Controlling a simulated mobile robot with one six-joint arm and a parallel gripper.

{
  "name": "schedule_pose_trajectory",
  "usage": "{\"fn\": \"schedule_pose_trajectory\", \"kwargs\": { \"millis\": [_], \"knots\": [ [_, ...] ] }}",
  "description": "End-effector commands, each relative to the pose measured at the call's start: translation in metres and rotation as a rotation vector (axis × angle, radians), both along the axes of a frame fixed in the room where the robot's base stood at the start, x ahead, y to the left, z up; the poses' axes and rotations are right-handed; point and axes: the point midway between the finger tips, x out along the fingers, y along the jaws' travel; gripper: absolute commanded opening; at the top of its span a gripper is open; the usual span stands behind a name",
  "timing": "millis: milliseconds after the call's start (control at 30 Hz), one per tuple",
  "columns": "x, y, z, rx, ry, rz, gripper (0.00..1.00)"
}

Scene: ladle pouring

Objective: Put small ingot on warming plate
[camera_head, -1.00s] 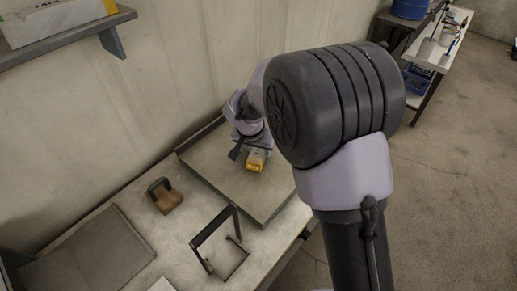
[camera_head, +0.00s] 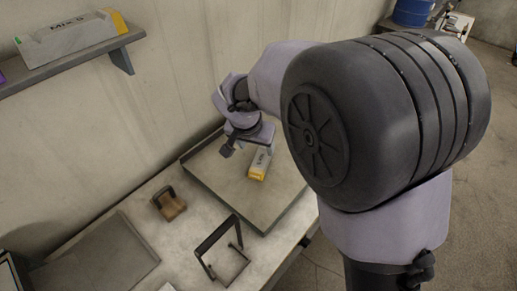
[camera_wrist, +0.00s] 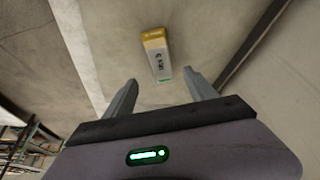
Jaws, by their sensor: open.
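A small bar with a yellow end and a pale grey, lettered body (camera_head: 261,163), which I take to be the small ingot, lies on a large grey plate with a raised dark edge (camera_head: 272,212). My gripper (camera_head: 230,150) is above that plate, just left of the bar. In the wrist view my gripper (camera_wrist: 160,79) is open and empty. The bar (camera_wrist: 157,54) appears beyond the fingertips, centred between them, yellow end away. A flat dark grey slab (camera_head: 95,258) lies at the lower left. I cannot tell which surface is the warming plate.
A brown block with a dark handle (camera_head: 169,204) and a black angular frame (camera_head: 222,248) stand on the worktable left of and in front of the plate. A wall shelf (camera_head: 75,55) holds a labelled box (camera_head: 68,39). My arm covers much of the right side.

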Motion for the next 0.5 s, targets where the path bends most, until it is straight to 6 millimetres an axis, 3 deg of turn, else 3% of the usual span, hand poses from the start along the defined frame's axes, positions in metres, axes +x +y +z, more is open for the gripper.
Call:
{"fn": "schedule_pose_trajectory", "kwargs": {
  "millis": [233,333,433,500],
  "knots": [
    [-0.006,0.0,0.014,0.001,0.001,-0.002,0.65],
    [-0.02,-0.022,0.038,0.024,-0.001,-0.02,0.65],
    [-0.067,-0.072,0.084,0.087,-0.005,-0.057,0.65],
    [-0.114,-0.103,0.11,0.144,-0.015,-0.074,0.65]
  ]
}}
